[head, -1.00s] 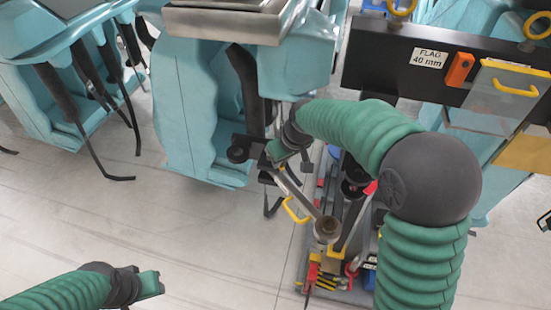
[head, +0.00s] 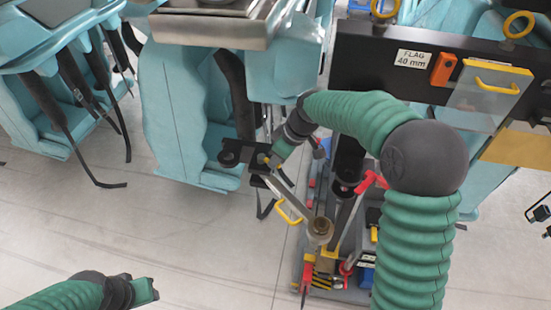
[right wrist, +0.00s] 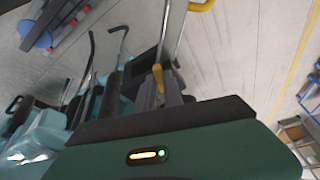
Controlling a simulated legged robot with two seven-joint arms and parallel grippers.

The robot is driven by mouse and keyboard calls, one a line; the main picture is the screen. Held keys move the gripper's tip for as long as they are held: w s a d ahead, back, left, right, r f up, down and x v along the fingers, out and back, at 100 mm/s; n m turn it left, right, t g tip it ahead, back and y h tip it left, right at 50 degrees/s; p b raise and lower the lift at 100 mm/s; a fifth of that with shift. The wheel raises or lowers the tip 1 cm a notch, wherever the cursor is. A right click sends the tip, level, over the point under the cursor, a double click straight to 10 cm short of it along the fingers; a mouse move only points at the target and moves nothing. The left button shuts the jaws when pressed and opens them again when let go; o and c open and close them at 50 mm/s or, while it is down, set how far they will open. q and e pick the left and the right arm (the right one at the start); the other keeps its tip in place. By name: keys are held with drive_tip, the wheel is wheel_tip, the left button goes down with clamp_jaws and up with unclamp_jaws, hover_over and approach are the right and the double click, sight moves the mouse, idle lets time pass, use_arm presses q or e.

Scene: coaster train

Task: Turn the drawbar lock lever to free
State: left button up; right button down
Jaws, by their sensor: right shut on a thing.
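The drawbar (head: 292,200) is a grey bar running from a round pivot (head: 320,229) toward a dark plate with an eye (head: 231,155) at its far end. A yellow loop handle (head: 289,211) sits on its side. My right gripper (head: 277,158) is at the far end of the drawbar, beside the dark plate. It is shut on a small yellow-tipped lever, whose yellow tip (right wrist: 158,78) shows in the right wrist view. The contact itself is mostly hidden. My left gripper (head: 147,290) is low at the left, away from everything; its jaw gap is unclear.
Teal car bodies (head: 185,115) stand close behind and left of the drawbar. A red handle (head: 371,181) lies near my right arm. The floor at lower left is clear.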

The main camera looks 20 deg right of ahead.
drive_tip(key=shift+w+r, duration=0.1)
drive_tip(key=c, duration=1.5)
unclamp_jaws()
drive_tip(key=shift+o, duration=0.2)
drive_tip(key=shift+d, duration=0.1)
drive_tip(key=b+v, duration=0.1)
drive_tip(key=v, duration=1.5)
drive_tip(key=shift+d+r, duration=0.2)
drive_tip(key=shift+r, duration=0.05)
drive_tip(key=shift+f, duration=0.1)
